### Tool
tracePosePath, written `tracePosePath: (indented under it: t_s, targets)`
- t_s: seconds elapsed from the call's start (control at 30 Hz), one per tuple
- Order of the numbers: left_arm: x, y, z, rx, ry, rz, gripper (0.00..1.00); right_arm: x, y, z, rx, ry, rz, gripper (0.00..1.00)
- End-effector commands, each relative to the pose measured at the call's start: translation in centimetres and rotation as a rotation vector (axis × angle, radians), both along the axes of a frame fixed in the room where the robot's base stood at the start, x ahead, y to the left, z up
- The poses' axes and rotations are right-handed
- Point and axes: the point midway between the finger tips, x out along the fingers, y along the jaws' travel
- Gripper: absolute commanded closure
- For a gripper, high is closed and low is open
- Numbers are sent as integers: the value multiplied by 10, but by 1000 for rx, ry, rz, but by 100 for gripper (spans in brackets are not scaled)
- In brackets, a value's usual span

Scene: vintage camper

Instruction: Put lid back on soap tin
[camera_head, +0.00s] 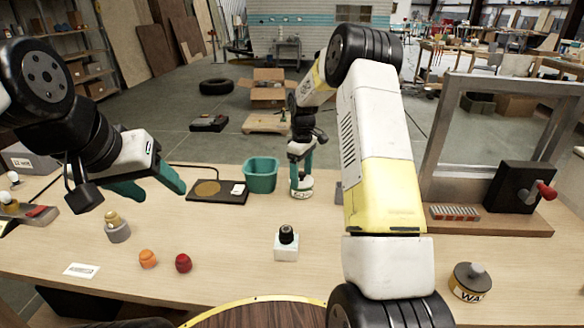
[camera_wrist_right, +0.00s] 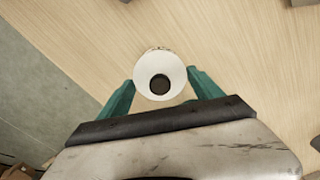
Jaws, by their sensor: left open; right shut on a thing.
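My right gripper (camera_head: 302,172) points down at the far side of the table and is shut on a round white tin-like thing (camera_head: 302,192) with a greenish band. From above, in the right wrist view, this white thing (camera_wrist_right: 144,78) has a dark round centre and sits between the teal fingers. I cannot tell whether that centre is a knob or an opening, nor whether a separate lid is on it. It is at or very near the table top. My left gripper (camera_head: 150,184) is open and empty above the table at the left.
A teal bin (camera_head: 261,176) and dark board (camera_head: 212,190) stand left of the held thing. A dark-capped white bottle (camera_head: 286,246), orange (camera_head: 148,259) and red (camera_head: 183,263) pieces, and a labelled tin (camera_head: 468,283) are nearer. A metal frame (camera_head: 440,130) stands right.

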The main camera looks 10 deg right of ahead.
Motion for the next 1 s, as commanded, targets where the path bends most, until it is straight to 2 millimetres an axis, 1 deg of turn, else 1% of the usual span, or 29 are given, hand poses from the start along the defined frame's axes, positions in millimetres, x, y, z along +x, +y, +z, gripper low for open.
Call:
tracePosePath:
  t_s: [0.47,0.5,0.6,1.0]
  targets:
    - [0,0,0,0,0,0,43,0,0,0,0,0,0,64]
    - [0,0,0,0,0,0,43,0,0,0,0,0,0,17]
    - [0,0,0,0,0,0,43,0,0,0,0,0,0,0]
    - [0,0,0,0,0,0,43,0,0,1,0,-1,0,0]
